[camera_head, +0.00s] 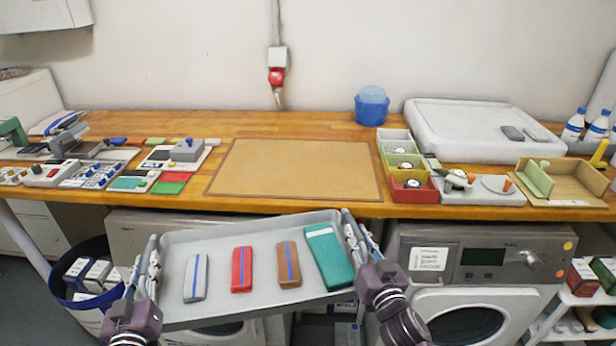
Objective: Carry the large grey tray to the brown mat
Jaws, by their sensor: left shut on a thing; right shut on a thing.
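The large grey tray (215,300) is held in front of the worktop, its right side a little higher in the picture. Four-sided and shallow, it carries a grey block (196,278), a red block (242,270), a brown block (289,264) and a green block (328,257). My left gripper (148,275) is shut on the tray's left edge. My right gripper (360,240) is shut on its right edge. The brown mat (295,168) lies bare on the wooden worktop, beyond the tray.
Left of the mat are green and red pads (170,184) and several devices. A blue tub (372,106) stands behind. Washing machines (480,270) are below the worktop.

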